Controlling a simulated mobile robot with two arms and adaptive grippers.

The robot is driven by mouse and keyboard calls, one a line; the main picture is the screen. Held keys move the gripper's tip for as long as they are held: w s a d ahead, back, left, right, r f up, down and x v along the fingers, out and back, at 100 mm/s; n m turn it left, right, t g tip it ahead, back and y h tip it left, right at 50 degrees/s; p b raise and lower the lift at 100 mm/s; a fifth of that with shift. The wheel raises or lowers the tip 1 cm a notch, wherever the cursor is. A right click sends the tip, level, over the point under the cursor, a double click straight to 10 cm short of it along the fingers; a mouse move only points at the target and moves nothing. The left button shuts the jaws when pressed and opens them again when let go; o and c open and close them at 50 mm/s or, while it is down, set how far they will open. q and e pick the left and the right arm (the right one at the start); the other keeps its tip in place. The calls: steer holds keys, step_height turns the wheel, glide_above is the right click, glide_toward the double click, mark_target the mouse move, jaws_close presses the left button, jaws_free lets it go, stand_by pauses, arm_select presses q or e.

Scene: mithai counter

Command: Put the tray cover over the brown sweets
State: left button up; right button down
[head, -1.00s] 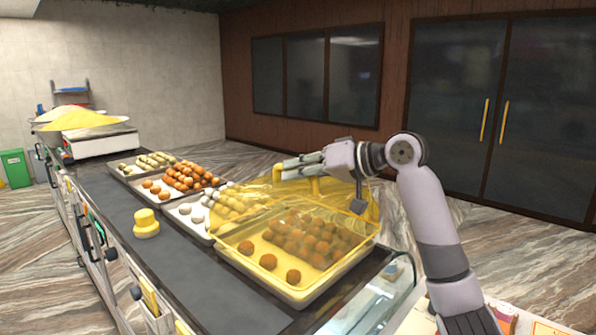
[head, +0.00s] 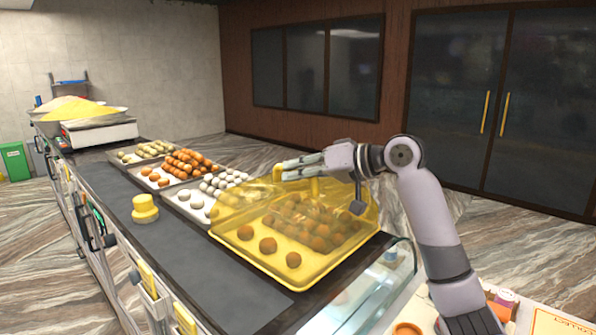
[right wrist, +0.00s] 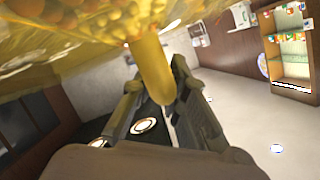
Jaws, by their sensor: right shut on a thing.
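The tray cover (head: 345,231) is see-through yellow and sits over the front tray of brown sweets (head: 268,245) in the head view. Its edges appear to line up with the tray's rim; whether it rests fully on the rim I cannot tell. My right gripper (head: 282,172) is shut on the cover's yellow handle, at the top of the cover. In the right wrist view the handle (right wrist: 152,68) stands between the fingers, with the yellow cover beyond it. The sweets show through the cover. My left gripper is not in view.
Behind the covered tray stand trays of white sweets (head: 222,184), orange-brown sweets (head: 190,163) and pale sweets (head: 150,149). A yellow knobbed object (head: 145,209) sits on the dark counter (head: 200,262). A scale (head: 98,132) with a heaped bowl is at the far end.

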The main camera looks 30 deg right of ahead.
steer(key=shift+f+b, duration=0.35)
steer(key=shift+f, duration=0.35)
steer(key=c, duration=1.5)
jaws_free()
steer(key=o, duration=0.5)
steer(key=shift+r, duration=0.1)
steer(key=shift+r+p, duration=3.45)
steer(key=shift+p, duration=0.1)
